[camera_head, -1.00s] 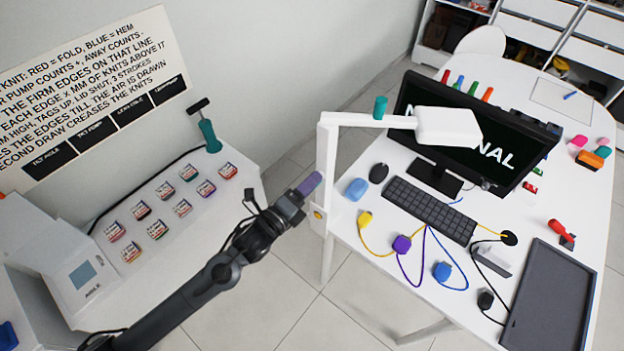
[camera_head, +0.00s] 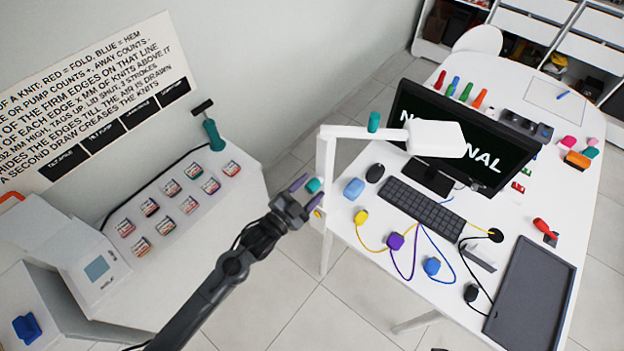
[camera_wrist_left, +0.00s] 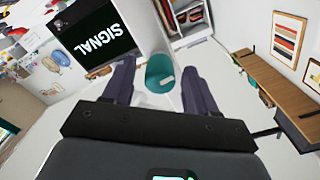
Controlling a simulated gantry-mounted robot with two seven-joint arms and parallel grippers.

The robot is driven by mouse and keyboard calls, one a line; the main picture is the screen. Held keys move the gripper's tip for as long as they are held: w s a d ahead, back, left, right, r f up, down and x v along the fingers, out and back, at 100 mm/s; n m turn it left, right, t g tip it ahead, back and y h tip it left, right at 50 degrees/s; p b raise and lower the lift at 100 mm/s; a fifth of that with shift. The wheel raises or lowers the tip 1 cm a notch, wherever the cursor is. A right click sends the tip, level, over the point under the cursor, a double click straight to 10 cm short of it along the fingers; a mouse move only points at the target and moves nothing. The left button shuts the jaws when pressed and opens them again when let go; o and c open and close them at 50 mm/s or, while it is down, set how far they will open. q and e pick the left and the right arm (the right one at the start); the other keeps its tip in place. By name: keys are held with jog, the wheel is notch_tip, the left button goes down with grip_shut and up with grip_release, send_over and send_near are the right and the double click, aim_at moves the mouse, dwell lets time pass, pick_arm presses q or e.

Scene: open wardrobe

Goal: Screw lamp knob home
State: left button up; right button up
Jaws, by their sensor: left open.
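The white desk lamp (camera_head: 328,165) stands at the left edge of the desk, its arm reaching right to a flat head (camera_head: 436,139). A teal knob (camera_head: 313,185) is at the left side of the lamp's post; the contact with the post cannot be made out. Another teal piece (camera_head: 374,122) stands upright on the lamp arm. My left gripper (camera_head: 306,194) is open at the post, with the teal knob at its fingertips. In the left wrist view the knob (camera_wrist_left: 158,72) appears between the two spread purple-grey fingers. My right gripper is not in view.
The white desk (camera_head: 395,270) holds a monitor (camera_head: 468,140), a keyboard (camera_head: 420,205), a blue block (camera_head: 353,188) and cabled plugs. A side table at left carries several small labelled tins (camera_head: 190,204) and a teal-handled tool (camera_head: 213,135). Floor shows between them.

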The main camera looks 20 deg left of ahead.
pick_arm(q)
jog(key=shift+n, duration=0.9)
jog(key=shift+p, duration=0.35)
grip_shut()
jog(key=m, duration=0.3)
jog(key=shift+m, duration=0.4)
jog(key=m, duration=0.5)
jog(key=shift+b, duration=0.4)
jog(key=m, duration=0.8)
jog(key=shift+m, duration=0.3)
